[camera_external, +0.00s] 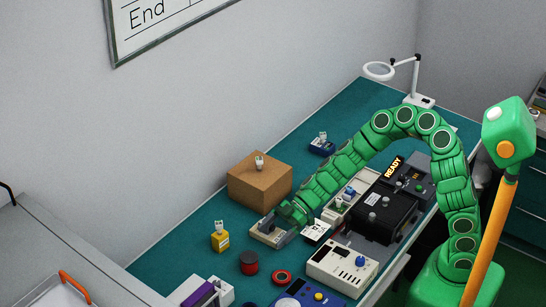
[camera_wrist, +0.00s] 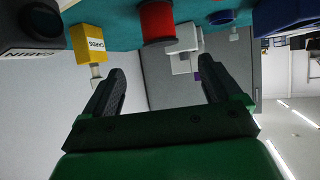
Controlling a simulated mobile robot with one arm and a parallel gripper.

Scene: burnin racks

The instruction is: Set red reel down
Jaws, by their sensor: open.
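The red reel (camera_external: 249,264) stands upright on the teal bench top, toward the near left in the external view. It has a dark top and a red side. In the wrist view, which looks upside down, the red reel (camera_wrist: 156,20) shows at the top, beyond my fingers. My gripper (camera_external: 284,222) is low over the bench, behind and to the right of the reel, close to a beige fixture. In the wrist view my gripper (camera_wrist: 163,85) has its two dark fingers wide apart with nothing between them. The reel is apart from the fingers.
A yellow card box (camera_external: 220,237) stands left of the reel, and a red ring (camera_external: 282,277) lies to its right. A brown carton (camera_external: 260,182) is behind the beige fixture (camera_external: 264,236). A beige meter unit (camera_external: 341,263) and a white-purple item (camera_external: 204,293) are near the front.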

